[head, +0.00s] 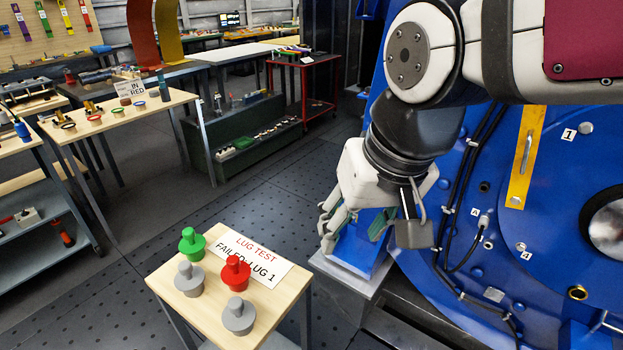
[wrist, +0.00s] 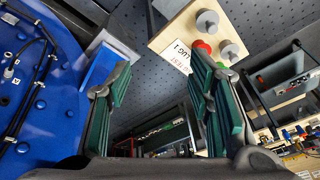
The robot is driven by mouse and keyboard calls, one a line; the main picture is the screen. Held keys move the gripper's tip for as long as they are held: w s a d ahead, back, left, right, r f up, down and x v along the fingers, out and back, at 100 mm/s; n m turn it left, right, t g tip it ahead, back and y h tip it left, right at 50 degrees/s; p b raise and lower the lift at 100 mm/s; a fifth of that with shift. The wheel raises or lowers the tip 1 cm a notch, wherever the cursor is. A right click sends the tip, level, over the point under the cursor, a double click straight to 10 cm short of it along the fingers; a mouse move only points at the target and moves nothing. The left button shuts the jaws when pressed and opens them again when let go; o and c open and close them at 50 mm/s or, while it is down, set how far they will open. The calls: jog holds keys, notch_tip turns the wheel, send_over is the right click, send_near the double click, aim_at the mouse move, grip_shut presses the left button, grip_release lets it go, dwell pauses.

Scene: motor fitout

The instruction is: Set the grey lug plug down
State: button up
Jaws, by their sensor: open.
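Two grey lug plugs stand upright on a small wooden table (head: 163,272). One grey plug (head: 188,279) is at the left, and the other grey plug (head: 239,316) is at the near edge. I cannot tell which one the task means. A green plug (head: 192,243) and a red plug (head: 236,272) stand beside them. My gripper (head: 352,232) is open and empty, to the right of the table and above it. In the wrist view, nothing is between the green-padded fingers (wrist: 160,68). A grey plug (wrist: 207,22) also shows there on the tabletop.
A sign reading "LUG TEST FAILED: LUG 1" (head: 258,258) lies on the small table behind the red plug. The large blue motor housing (head: 450,275) stands close at the right. Longer workbenches (head: 140,112) are behind, with open floor (head: 270,190) between.

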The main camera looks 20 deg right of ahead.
jog(key=shift+n+t+h, duration=0.4)
jog(key=shift+n+h, duration=0.1)
jog(key=shift+n, duration=0.3)
jog(key=s, duration=0.1)
jog(key=s+d, duration=0.1)
jog(key=s, duration=0.1)
jog(key=s+d, duration=0.1)
jog(key=shift+s+d+r, duration=0.2)
jog(key=shift+s, duration=0.2)
